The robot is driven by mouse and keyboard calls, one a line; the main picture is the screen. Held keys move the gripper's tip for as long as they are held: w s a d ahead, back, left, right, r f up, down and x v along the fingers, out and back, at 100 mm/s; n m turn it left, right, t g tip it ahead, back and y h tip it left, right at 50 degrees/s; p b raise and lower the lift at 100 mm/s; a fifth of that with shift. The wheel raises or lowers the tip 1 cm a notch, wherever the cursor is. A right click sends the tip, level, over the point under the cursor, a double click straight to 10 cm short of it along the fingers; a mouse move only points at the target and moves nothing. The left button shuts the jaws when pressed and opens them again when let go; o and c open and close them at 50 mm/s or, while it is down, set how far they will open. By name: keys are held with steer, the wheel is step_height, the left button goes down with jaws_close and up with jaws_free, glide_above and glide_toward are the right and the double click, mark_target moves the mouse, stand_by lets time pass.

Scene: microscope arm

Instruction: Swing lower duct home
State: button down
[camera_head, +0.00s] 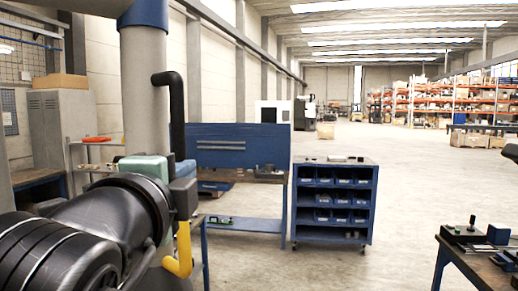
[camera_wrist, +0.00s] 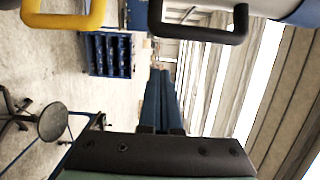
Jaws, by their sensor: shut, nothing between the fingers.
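In the head view a pale grey vertical tube (camera_head: 139,90) with a blue collar stands at the left. A black bar handle (camera_head: 175,110) is on its right side. A yellow handle (camera_head: 180,255) shows lower down; the lower duct behind it is mostly hidden by my arm. In the wrist view the yellow handle (camera_wrist: 62,18) is at upper left and the black handle (camera_wrist: 200,38) at upper right. My gripper (camera_wrist: 160,76) has its blue fingers shut together and empty, apart from both handles in the picture. Its fingertips cannot be made out in the head view.
A blue bench (camera_head: 243,145) with a back panel and a blue bin cabinet (camera_head: 333,205) stand ahead. Another bench (camera_head: 480,262) with equipment is at lower right. A grey locker (camera_head: 62,130) is at the left. Open floor lies between the cabinet and the right bench.

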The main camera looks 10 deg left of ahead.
steer(key=w+a+p, duration=0.3)
steer(key=w, duration=0.2)
steer(key=shift+w, duration=0.35)
steer(key=shift+a, duration=0.2)
